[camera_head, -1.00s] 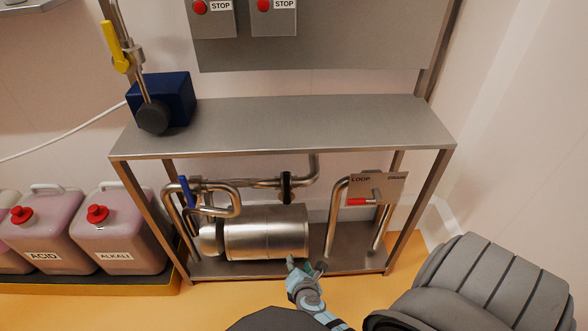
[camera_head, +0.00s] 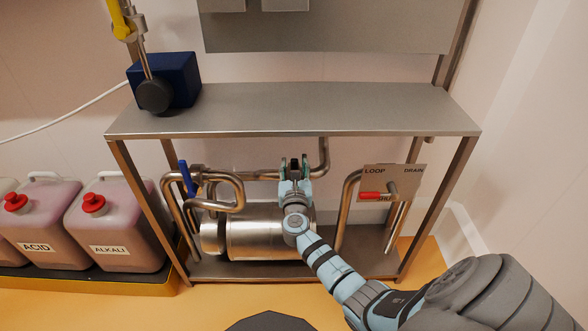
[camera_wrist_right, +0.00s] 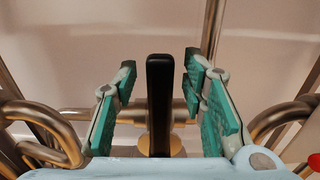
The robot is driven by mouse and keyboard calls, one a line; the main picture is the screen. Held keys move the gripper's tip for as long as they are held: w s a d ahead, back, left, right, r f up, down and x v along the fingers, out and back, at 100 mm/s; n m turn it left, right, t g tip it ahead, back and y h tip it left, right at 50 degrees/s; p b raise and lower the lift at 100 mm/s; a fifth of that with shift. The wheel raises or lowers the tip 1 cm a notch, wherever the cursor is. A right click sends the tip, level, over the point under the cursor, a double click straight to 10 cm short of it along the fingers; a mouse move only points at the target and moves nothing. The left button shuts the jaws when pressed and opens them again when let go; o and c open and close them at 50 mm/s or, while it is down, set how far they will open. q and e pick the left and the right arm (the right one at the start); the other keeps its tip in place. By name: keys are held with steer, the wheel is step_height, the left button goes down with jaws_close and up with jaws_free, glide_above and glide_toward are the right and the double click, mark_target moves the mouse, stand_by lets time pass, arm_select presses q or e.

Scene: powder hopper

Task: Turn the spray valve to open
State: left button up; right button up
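A black lever handle (camera_wrist_right: 160,105) stands upright on a horizontal steel pipe; no label on it can be read, so I cannot tell that it is the spray valve. My right gripper (camera_head: 294,162) is at this lever, under the shelf. In the right wrist view its green-padded fingers (camera_wrist_right: 160,78) stand apart on both sides of the lever, with gaps left and right. In the head view the gripper mostly hides the lever. My left gripper is not in view.
A steel tank (camera_head: 260,238) lies below the pipe. A blue-handled valve (camera_head: 187,179) is to the left, and a red handle (camera_head: 370,195) on a LOOP/DRAIN plate (camera_head: 407,175) to the right. The steel shelf (camera_head: 300,112) is overhead.

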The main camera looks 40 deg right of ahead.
jaws_close()
